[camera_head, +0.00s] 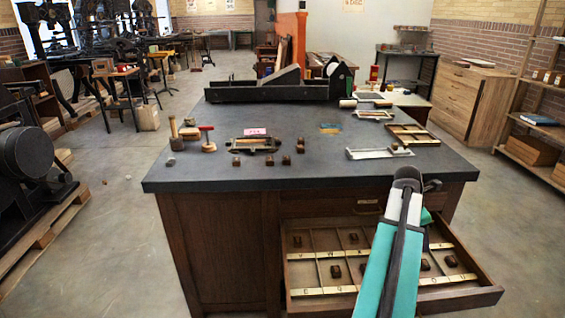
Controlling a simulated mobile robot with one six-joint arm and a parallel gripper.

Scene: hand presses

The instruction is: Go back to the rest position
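My arm, teal and white, rises from the bottom edge over the right part of an open drawer. Its dark joint stands in front of the table's front edge. A second teal piece of my arm shows just right of this link, going down behind it. My gripper is not visible; the arm hides that area. The open wooden drawer (478,297) has compartments with labelled strips and several small dark brown blocks (336,271). The arm covers part of its middle.
Shelves (540,125) stand right, machines (25,150) left.

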